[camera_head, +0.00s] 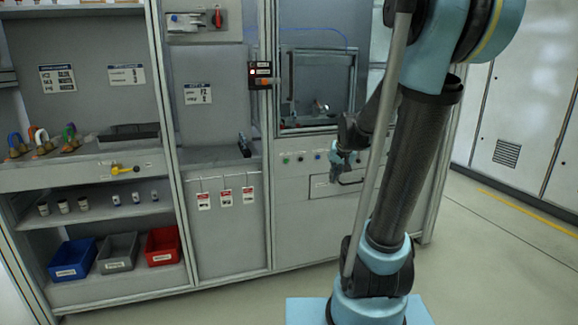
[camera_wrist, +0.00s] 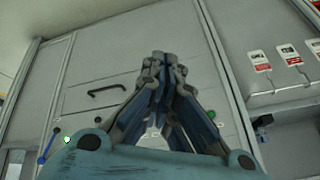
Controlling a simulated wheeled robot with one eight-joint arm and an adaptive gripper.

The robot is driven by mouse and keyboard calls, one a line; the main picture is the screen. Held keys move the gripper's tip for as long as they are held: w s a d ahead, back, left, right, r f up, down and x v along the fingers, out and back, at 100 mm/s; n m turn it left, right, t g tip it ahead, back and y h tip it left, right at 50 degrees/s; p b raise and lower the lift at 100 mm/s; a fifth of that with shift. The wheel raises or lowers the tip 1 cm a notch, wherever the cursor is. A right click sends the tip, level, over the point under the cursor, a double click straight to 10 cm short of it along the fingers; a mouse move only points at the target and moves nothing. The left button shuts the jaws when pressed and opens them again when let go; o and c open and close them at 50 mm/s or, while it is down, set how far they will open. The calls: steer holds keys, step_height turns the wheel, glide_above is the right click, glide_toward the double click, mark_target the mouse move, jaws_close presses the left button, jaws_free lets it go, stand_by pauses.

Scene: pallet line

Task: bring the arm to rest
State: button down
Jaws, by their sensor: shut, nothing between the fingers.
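My gripper (camera_wrist: 160,62) fills the middle of the wrist view, its dark fingers meeting at the tips with nothing between them. In the head view my gripper (camera_head: 336,172) is small and partly hidden, in front of the workstation's lower panel, just left of my upright arm link. My arm stands large at the right of the head view, with a bent elbow at the top.
A grey workstation (camera_head: 228,235) with a row of buttons and a drawer handle (camera_wrist: 107,91) faces me. Shelves at the left hold a blue bin (camera_head: 72,262), a grey bin (camera_head: 117,255) and a red bin (camera_head: 163,247). The floor (camera_head: 490,255) at the right is clear.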

steer(key=s+d+f+n+g, duration=0.1)
steer(key=s+f, duration=0.3)
steer(key=s, duration=1)
steer(key=s+d+f+n+g+h, duration=0.1)
steer(key=s+f, duration=0.3)
steer(key=s, duration=0.9)
steer(key=shift+s+g, duration=0.4)
steer(key=shift+g, duration=0.3)
steer(key=shift+w+f, duration=0.15)
steer(key=shift+w, duration=0.3)
